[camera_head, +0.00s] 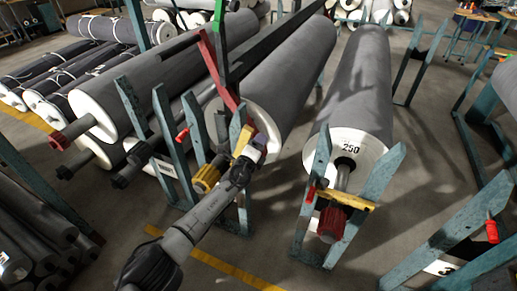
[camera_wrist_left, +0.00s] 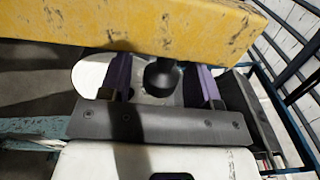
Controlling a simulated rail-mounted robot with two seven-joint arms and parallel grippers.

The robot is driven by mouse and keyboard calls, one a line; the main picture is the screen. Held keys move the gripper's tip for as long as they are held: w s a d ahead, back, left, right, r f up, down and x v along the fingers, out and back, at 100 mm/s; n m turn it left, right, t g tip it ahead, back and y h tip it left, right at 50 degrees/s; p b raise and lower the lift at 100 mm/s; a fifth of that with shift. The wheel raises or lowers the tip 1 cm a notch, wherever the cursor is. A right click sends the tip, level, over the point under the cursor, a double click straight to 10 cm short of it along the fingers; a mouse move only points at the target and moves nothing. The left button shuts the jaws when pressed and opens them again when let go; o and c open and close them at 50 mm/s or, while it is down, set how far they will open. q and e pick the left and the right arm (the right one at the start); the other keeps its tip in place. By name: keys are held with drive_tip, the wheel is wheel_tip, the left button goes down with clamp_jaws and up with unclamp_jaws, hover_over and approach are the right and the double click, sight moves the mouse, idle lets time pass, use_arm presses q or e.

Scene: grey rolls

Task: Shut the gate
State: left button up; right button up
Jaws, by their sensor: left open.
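The yellow gate (camera_head: 243,140) of the middle stand is tilted up beside a teal post, near the white end of a grey roll (camera_head: 285,82). My left gripper (camera_head: 256,147) is right beside the gate, with its arm reaching up from the lower left. In the left wrist view the gate (camera_wrist_left: 140,25) is a worn yellow bar across the top, close to the fingers. The left gripper (camera_wrist_left: 163,78) has its two purple fingers apart; whether they touch the bar cannot be told. My right gripper is not in view.
The right stand has its yellow bar (camera_head: 345,198) lying across its posts, by a roll marked 250 (camera_head: 362,90). Teal posts (camera_head: 170,125) crowd the left. A red bar (camera_head: 220,85) and a dark beam (camera_head: 268,42) pass over the middle roll. Floor between the stands is clear.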

use_arm(q)
drive_tip(key=shift+c, duration=0.5)
clamp_jaws()
